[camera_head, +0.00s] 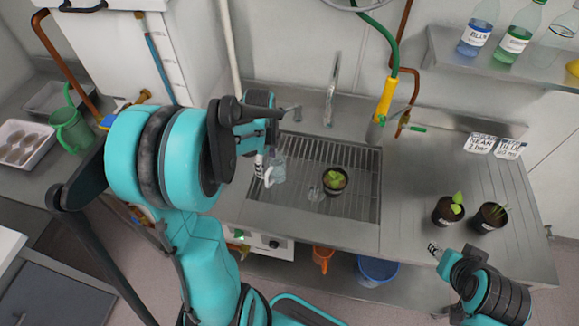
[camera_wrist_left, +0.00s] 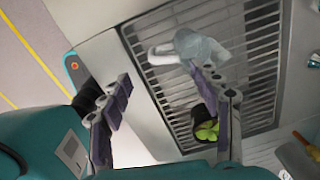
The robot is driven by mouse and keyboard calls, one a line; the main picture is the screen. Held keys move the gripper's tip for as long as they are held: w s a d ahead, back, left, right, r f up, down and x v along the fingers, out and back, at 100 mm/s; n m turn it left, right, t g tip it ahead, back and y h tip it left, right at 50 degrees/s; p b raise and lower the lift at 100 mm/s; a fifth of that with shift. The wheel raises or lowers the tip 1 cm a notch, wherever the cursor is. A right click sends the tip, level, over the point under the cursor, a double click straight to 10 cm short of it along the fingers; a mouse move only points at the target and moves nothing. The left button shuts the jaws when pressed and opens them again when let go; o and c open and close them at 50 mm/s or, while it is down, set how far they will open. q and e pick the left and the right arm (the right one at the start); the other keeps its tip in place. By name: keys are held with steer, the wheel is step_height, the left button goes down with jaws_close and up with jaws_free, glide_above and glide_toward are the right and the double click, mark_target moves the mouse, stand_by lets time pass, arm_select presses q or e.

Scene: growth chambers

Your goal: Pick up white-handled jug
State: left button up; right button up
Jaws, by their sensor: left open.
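The white-handled jug (camera_head: 278,170) is a clear, greyish vessel on the sink grate (camera_head: 310,208). Its white handle faces left in the head view. In the left wrist view the jug (camera_wrist_left: 200,46) lies beyond the fingertips, with its handle (camera_wrist_left: 163,55) towards the left. My left gripper (camera_head: 262,158) is close to the jug and partly covers it in the head view. In the left wrist view the left gripper (camera_wrist_left: 166,86) has its fingers wide apart with nothing held between them. My right gripper (camera_head: 435,249) is at the lower right, away from the jug; its opening is unclear.
A potted seedling (camera_head: 335,180) stands on the grate right of the jug. Two more pots (camera_head: 448,210) (camera_head: 491,216) stand on the right counter. A yellow hose nozzle (camera_head: 384,100) hangs behind the sink. A green jug (camera_head: 70,130) stands at far left.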

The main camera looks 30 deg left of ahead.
mark_target(268, 171)
arm_select(q)
steer(key=shift+w+a+f+m, duration=0.25)
steer(key=shift+f+m, duration=0.3)
steer(key=shift+m, duration=0.15)
step_height(268, 171, down, 8)
steer(key=shift+w+d+r+b, duration=0.1)
steer(key=shift+r+b, duration=0.05)
steer(key=shift+b, duration=0.8)
arm_select(e)
steer(key=shift+s+d+f, duration=0.15)
steer(key=shift+d+f, duration=0.05)
steer(key=shift+f, duration=0.2)
steer(key=shift+s+d+f, duration=0.15)
steer(key=shift+f, duration=0.2)
arm_select(q)
jaws_close()
steer(key=shift+r, duration=0.15)
